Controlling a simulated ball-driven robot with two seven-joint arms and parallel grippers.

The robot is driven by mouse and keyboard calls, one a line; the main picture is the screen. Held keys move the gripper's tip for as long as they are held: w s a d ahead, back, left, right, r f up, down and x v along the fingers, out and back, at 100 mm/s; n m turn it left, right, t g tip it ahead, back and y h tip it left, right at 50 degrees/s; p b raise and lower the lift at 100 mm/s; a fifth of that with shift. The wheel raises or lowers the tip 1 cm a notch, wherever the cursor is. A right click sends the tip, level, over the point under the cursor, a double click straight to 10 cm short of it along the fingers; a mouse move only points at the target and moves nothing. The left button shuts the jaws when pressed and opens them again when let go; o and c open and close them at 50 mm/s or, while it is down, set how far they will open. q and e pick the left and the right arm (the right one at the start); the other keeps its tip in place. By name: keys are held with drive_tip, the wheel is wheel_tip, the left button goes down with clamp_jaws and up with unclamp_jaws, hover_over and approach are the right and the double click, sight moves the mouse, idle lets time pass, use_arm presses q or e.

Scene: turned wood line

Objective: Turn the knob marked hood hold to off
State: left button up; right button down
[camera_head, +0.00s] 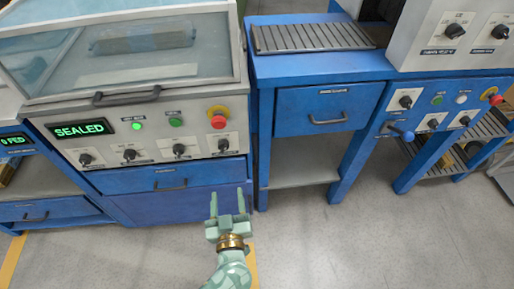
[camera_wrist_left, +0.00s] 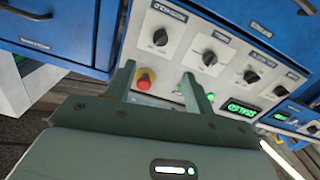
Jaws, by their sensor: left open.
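The sealing machine's front panel has several black knobs in a row: a far left knob (camera_head: 85,158), a second knob (camera_head: 129,154), a third knob (camera_head: 179,150) and a right knob (camera_head: 223,144). The labels are too small to read surely, so I cannot tell which is hood hold. In the left wrist view the same row shows tilted, with the knob nearest the red button (camera_wrist_left: 160,37) and others (camera_wrist_left: 209,58) (camera_wrist_left: 251,76). My left gripper (camera_head: 227,198) is open and empty, in front of and below the panel's right end. Its fingers (camera_wrist_left: 157,76) point toward the panel. My right gripper is out of view.
A green SEALED display (camera_head: 80,130) and red stop button (camera_head: 218,118) sit above the knobs. A clear hood with a dark handle (camera_head: 127,96) is closed above. A blue drawer (camera_head: 170,178) lies below the panel. Another control panel (camera_head: 440,105) stands at right. The floor in front is clear.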

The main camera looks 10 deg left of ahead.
use_arm(q)
drive_tip(key=b, duration=0.4)
approach(224, 150)
drive_tip(key=x, duration=0.4)
drive_tip(key=shift+w+f, duration=0.1)
drive_tip(key=shift+f, duration=0.25)
drive_tip(key=b+x, duration=0.1)
drive_tip(key=x, duration=0.3)
drive_tip(key=shift+w+a, duration=0.1)
drive_tip(key=shift+w+a+r, duration=0.2)
drive_tip(key=shift+w, duration=0.3)
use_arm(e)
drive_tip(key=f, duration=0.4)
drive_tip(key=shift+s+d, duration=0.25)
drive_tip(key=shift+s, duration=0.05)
use_arm(q)
drive_tip(key=c, duration=1)
